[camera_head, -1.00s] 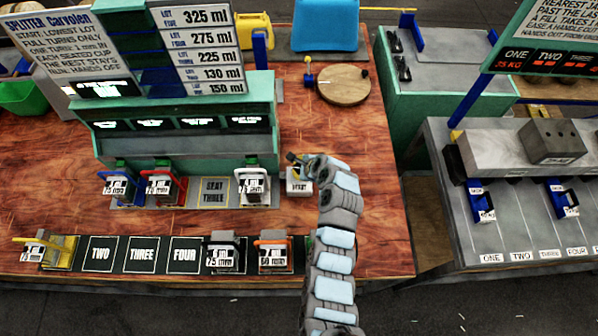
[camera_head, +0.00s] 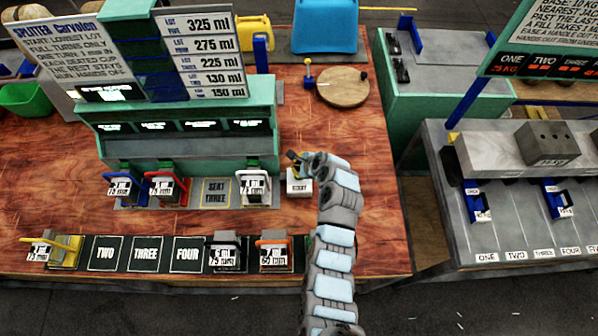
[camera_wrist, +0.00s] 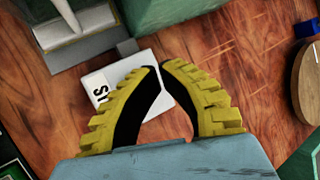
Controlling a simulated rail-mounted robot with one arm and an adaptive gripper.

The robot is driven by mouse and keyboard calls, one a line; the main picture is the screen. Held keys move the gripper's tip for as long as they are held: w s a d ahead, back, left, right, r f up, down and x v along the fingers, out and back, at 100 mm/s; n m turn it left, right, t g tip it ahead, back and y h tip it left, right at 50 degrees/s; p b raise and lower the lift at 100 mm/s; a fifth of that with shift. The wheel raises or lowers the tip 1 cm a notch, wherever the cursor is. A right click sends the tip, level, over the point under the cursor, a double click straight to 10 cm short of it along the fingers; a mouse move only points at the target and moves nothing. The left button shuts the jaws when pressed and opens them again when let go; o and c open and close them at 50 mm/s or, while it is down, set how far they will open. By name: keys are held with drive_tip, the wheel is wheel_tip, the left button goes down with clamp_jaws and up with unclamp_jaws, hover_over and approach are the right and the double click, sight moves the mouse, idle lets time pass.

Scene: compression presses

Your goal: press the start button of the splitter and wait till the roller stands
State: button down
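The splitter (camera_head: 180,112) is a green machine with dark display panels and a seat row below, on the wooden table. Its start button box (camera_head: 299,187) is white with a dark label; it also shows in the wrist view (camera_wrist: 98,88). My gripper (camera_head: 292,156) is over the box in the head view. In the wrist view its yellow-and-black fingers (camera_wrist: 163,66) meet at the tips over the box, with nothing seen between them. They hide part of the box, and I cannot tell whether they touch it. I cannot make out a roller.
Cups with handles stand at the seats, including a red-handled one (camera_head: 165,188); seat three (camera_head: 215,192) is empty. More cups stand on the front row of mats (camera_head: 146,254). A round wooden board (camera_head: 343,86) lies behind. Another press (camera_head: 520,150) stands right.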

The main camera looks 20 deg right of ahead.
drive_tip(key=shift+r+p, duration=1.5)
drive_tip(key=shift+r, duration=0.8)
drive_tip(key=shift+w, duration=0.1)
